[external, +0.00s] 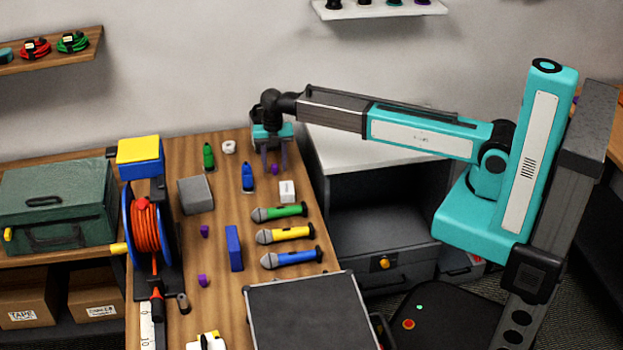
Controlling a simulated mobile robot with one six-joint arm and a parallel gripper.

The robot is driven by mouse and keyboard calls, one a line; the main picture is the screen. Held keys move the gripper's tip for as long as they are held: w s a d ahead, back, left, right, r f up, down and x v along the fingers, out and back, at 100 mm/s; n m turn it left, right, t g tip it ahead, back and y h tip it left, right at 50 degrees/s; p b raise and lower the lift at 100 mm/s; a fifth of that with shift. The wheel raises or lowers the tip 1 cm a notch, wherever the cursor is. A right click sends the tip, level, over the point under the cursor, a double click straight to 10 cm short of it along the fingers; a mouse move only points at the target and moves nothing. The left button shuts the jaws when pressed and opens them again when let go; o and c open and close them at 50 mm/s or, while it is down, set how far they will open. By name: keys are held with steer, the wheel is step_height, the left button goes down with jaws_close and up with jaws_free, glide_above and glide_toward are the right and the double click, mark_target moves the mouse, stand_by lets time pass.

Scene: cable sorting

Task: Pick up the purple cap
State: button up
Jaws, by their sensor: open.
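A small purple cap (274,169) is on the wooden table (218,255) near its back right. My gripper (275,162) points down over it, open, with the fingers appearing on either side of the cap. I cannot tell whether the fingers touch it. Two more purple pieces that look alike lie further left and forward: one purple cap (204,231) left of the blue block and another purple cap (203,281) nearer the front.
A green bottle (208,156), a white roll (229,147), a blue bottle (247,176) and a white box (287,191) stand near my gripper. Microphones (285,234), a grey block (195,195), a blue block (234,248), an orange cable reel (146,228) and a black case (308,315) occupy the table.

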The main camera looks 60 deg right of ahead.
steer(key=shift+f, duration=0.65)
jaws_close()
